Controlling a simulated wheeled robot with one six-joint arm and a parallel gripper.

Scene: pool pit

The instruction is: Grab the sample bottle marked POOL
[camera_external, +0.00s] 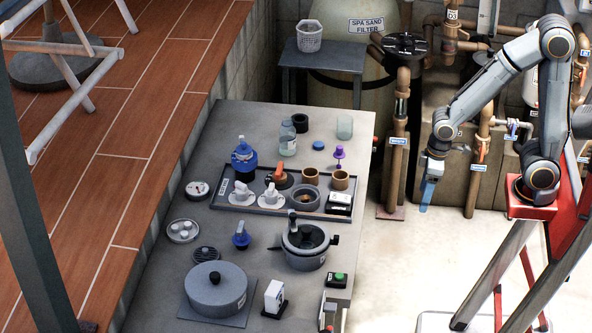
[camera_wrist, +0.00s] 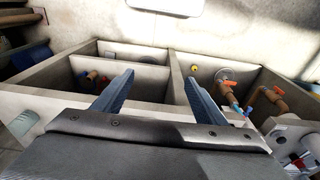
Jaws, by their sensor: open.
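A clear bottle (camera_external: 287,143) with a pale label stands at the back of the grey bench, left of centre in the external view. Its label is too small to read, so I cannot tell whether it says POOL. A clear glass vessel (camera_external: 344,127) stands to its right near the bench's back right corner. My gripper (camera_external: 424,205) hangs to the right of the bench, over the floor, well apart from both vessels. In the wrist view its two blue fingers (camera_wrist: 158,88) are spread apart and empty. No bottle can be made out there.
A black ring (camera_external: 300,122) stands behind the bottle. Brown pipes (camera_external: 398,150) rise between the bench and my arm.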

